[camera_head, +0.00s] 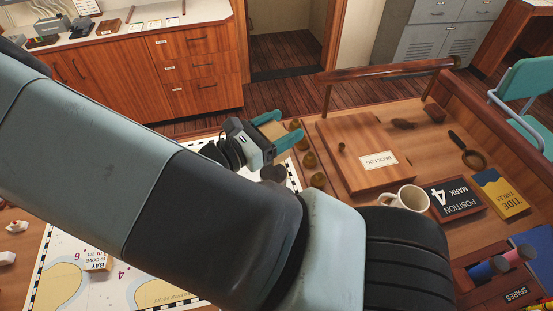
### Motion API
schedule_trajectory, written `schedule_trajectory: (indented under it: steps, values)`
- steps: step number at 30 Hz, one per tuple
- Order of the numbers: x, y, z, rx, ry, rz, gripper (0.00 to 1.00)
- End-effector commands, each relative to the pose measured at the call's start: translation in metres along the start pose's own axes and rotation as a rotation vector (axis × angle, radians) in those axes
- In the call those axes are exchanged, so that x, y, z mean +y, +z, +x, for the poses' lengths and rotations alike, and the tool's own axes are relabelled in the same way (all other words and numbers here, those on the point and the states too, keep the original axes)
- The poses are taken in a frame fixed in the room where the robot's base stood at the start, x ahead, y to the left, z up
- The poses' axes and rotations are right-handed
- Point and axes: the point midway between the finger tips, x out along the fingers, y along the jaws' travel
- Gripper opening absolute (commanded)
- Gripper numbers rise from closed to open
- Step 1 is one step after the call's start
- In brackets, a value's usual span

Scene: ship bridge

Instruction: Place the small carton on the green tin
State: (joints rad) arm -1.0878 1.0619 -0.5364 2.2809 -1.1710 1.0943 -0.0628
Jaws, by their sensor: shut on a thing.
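My gripper (285,128) is in the middle of the view, past my large arm, above the far edge of the chart table. Its two teal fingers point right. A tan surface (266,118) shows by the far finger; it appears to be part of the small carton held in the jaws, mostly hidden by the gripper. I cannot make out the green tin; my arm covers much of the chart and table.
Several brass pieces (309,160) stand in a row beside the wooden deck log box (362,152). A white mug (405,199), position sign (454,198), tide tables book (499,192) and magnifier (467,152) lie right. A block (98,262) sits on the chart (62,250).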

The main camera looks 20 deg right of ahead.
Motion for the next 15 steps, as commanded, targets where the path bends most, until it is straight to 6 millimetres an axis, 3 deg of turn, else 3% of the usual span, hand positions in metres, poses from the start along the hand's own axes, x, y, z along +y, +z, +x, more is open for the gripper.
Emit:
schedule_trajectory:
  steps: [3, 15]
  values:
    - [0.001, -0.020, 0.000, -0.004, 0.002, -0.003, 0.30]
    - [0.001, -0.069, 0.000, -0.002, 0.002, 0.000, 0.30]
